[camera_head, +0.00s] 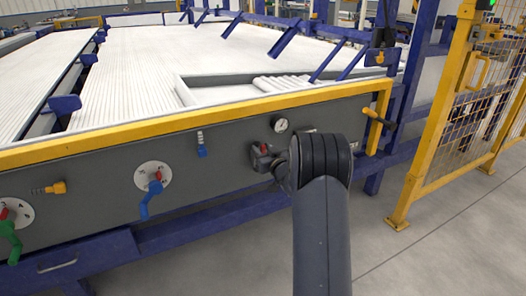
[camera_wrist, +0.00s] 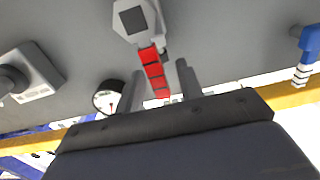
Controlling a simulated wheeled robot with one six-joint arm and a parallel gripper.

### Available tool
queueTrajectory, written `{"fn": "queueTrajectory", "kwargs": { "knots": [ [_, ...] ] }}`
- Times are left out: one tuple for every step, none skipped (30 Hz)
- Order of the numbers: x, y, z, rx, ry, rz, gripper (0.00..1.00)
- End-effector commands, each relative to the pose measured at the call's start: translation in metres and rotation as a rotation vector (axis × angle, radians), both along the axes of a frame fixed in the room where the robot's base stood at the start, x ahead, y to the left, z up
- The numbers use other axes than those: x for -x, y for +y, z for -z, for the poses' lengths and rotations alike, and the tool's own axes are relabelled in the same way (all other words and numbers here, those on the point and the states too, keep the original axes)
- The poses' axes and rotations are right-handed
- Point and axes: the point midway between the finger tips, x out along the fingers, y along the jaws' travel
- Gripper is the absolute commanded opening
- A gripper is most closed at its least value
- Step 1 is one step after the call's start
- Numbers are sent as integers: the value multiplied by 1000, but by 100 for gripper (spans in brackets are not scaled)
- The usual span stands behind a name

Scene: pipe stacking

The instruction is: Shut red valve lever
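The red valve lever (camera_wrist: 154,72) shows in the wrist view, extending from a grey valve body (camera_wrist: 138,20) on the grey panel. My gripper (camera_wrist: 160,84) is open, with one dark finger on each side of the lever's free end. Gaps show between the lever and both fingers, so it does not look gripped. In the head view my gripper (camera_head: 262,157) is close to the panel at the end of my arm; my wrist hides much of this area, and the lever cannot be made out clearly there.
A round gauge (camera_head: 281,125) is just above my gripper. Blue (camera_head: 152,194) and green (camera_head: 9,240) valve levers are on the panel to the left, with a small blue handle (camera_head: 201,145) nearer. A yellow rail (camera_head: 200,117) runs above; a yellow fence (camera_head: 440,110) stands right.

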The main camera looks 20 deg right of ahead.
Motion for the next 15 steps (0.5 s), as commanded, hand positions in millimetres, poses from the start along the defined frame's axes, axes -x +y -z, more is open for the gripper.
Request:
{"fn": "queueTrajectory", "kwargs": {
  "knots": [
    [0, 0, 0, 0, 0, 0, 35],
    [0, 0, 0, 0, 0, 0, 35],
    [0, 0, 0, 0, 0, 0, 35],
    [0, 0, 0, 0, 0, 0, 35],
    [0, 0, 0, 0, 0, 0, 35],
    [0, 0, 0, 0, 0, 0, 31],
    [0, 0, 0, 0, 0, 0, 29],
    [0, 0, 0, 0, 0, 0, 26],
    [0, 0, 0, 0, 0, 0, 23],
    [0, 0, 0, 0, 0, 0, 21],
    [0, 0, 0, 0, 0, 0, 18],
    [0, 0, 0, 0, 0, 0, 15],
    [0, 0, 0, 0, 0, 0, 13],
    [0, 0, 0, 0, 0, 0, 10],
    [0, 0, 0, 0, 0, 0, 7]
  ]
}}
